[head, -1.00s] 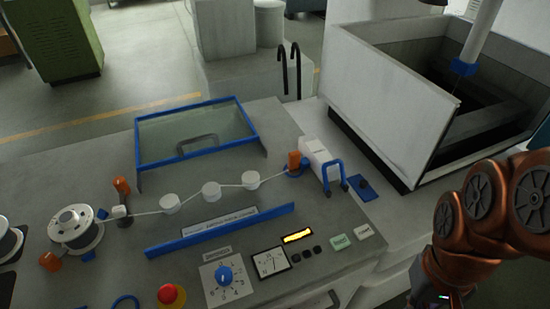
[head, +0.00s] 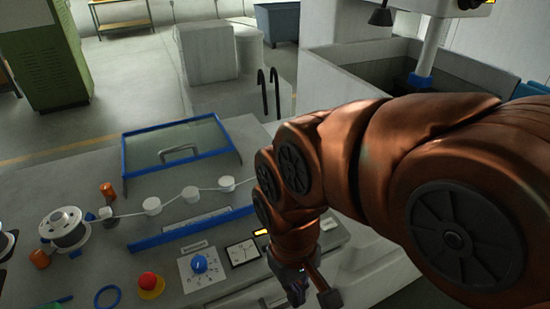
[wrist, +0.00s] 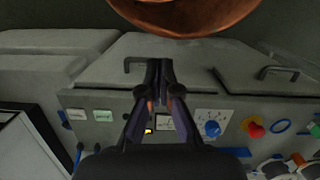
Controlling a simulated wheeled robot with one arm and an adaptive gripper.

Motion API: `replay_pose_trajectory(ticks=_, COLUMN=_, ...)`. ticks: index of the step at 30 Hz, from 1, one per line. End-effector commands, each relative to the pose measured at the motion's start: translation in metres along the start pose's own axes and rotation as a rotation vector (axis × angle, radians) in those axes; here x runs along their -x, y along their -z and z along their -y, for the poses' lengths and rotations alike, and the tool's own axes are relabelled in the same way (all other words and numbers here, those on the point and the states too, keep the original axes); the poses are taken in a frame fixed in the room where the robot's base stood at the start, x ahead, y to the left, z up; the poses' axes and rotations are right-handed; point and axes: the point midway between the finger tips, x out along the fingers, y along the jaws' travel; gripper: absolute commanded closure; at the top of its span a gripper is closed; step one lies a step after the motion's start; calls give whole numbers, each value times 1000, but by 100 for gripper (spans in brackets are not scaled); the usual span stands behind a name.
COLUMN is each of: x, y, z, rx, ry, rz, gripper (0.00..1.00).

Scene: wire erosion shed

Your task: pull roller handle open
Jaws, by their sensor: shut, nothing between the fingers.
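A blue strip and small blue parts (wrist: 77,155) show at the lower left in the wrist view; I cannot tell whether they are the roller handle. In the head view my arm covers the white block and blue U-shaped handle at the right end of the rollers. The white rollers (head: 190,194) with a wire over them stay visible. My gripper (wrist: 160,72) is shut and empty, over the front of the console, beside a black bar handle (wrist: 132,64). In the head view my gripper (head: 303,287) is low, near the console's front edge.
A hinged clear cover with a blue frame (head: 126,165) lies behind the rollers. The dial (head: 199,265), red emergency stop (head: 149,283) and meter (head: 242,252) sit on the panel. A grey tank (head: 330,60) stands behind my arm. A second black handle (wrist: 279,72) is at right.

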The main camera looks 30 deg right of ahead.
Motion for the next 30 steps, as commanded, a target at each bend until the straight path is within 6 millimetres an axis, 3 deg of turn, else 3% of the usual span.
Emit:
replay_pose_trajectory(ticks=8, x=0, y=1, z=0, rx=0, ry=0, rz=0, gripper=100)
replay_pose_trajectory(ticks=13, x=11, y=21, z=-3, rx=5, ry=2, rz=-6, gripper=100)
replay_pose_trajectory(ticks=23, x=60, y=114, z=-29, rx=17, ry=11, rz=-38, gripper=100)
replay_pose_trajectory(ticks=30, x=88, y=182, z=-59, rx=15, ry=17, rz=-61, gripper=100)
